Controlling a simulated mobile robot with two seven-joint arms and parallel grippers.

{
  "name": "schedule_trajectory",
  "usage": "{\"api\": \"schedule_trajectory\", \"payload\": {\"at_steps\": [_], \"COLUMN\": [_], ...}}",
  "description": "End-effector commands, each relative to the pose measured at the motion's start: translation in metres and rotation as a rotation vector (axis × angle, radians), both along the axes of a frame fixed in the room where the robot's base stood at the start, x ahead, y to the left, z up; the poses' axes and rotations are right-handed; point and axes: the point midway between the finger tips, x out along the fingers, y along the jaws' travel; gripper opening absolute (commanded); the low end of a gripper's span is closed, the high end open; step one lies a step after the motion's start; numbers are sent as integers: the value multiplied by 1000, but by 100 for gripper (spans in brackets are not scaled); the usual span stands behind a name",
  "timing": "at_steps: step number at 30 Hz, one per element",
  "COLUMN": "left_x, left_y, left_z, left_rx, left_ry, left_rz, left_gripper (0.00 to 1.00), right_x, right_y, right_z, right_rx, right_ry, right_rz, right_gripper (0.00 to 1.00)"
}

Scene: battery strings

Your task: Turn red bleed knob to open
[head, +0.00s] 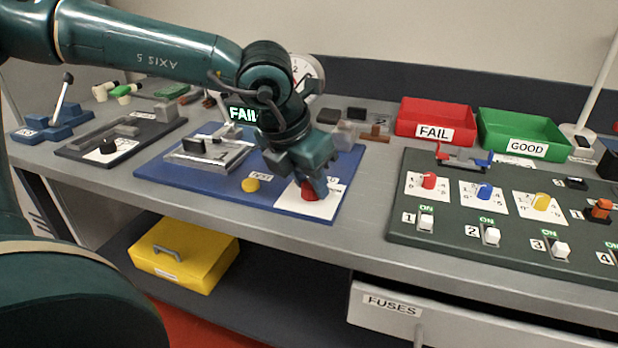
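The red bleed knob (308,194) stands on a white card (322,207) at the right end of the blue board (232,196). My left gripper (313,186) points down right at the knob, with a finger in front of its right side. The gripper's far finger and much of the knob are hidden, so I cannot tell whether it grips the knob. The card's markings are mostly covered. A lit FAIL sign (242,114) shows just behind my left arm. My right gripper is not in view.
On the blue board are a yellow button (250,185) and a grey metal fixture (208,152). A dark panel (410,235) with coloured knobs and switches lies to the right. Red (436,113) and green (525,124) bins stand behind it. The bench's front strip is clear.

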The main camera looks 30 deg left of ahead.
Motion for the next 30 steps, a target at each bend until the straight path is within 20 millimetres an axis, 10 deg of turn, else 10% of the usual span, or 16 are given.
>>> {"api": "schedule_trajectory", "payload": {"at_steps": [8, 30], "left_x": [0, 1], "left_y": [0, 3], "left_z": [0, 0], "left_rx": [0, -3], "left_ry": [0, -2], "left_rz": [0, -351], "left_gripper": [7, 7], "right_x": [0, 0], "right_y": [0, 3], "right_z": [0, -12], "right_rx": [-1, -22], "right_ry": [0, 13], "right_rz": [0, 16], "right_gripper": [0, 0]}}
